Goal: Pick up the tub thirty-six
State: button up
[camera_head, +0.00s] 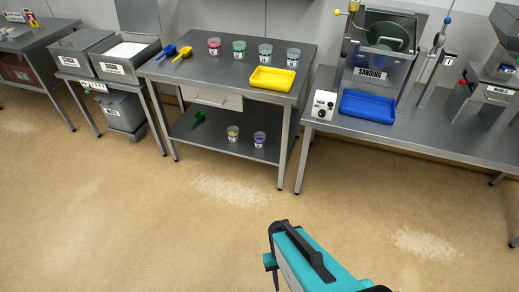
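Several small clear tubs with white labels stand in the camera_head view; the label writing is too small to read, so I cannot tell which is thirty-six. On the table top are a tub with red contents (214,46), one with green (239,50), and two with pale bluish contents, one (265,53) left of the other (293,59). On the lower shelf are a tub with yellow (233,133) and one with purple (260,139). My teal arm is at the bottom, well away from all tubs; my gripper's fingers cannot be made out.
The steel table (222,72) also holds a yellow tray (272,79) and blue and yellow scoops (182,53). A green scoop (198,119) lies on its shelf. A right-hand bench (425,137) bears a blue tray (367,106) and a sanding machine. The floor in front is clear.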

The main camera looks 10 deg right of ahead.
aim_at(260, 137)
jog(key=k, duration=0.75)
jog(key=u, duration=0.45)
jog(key=i, duration=0.6)
jog(key=u, duration=0.65)
jog(key=i, duration=2)
jog(key=z, duration=0.3)
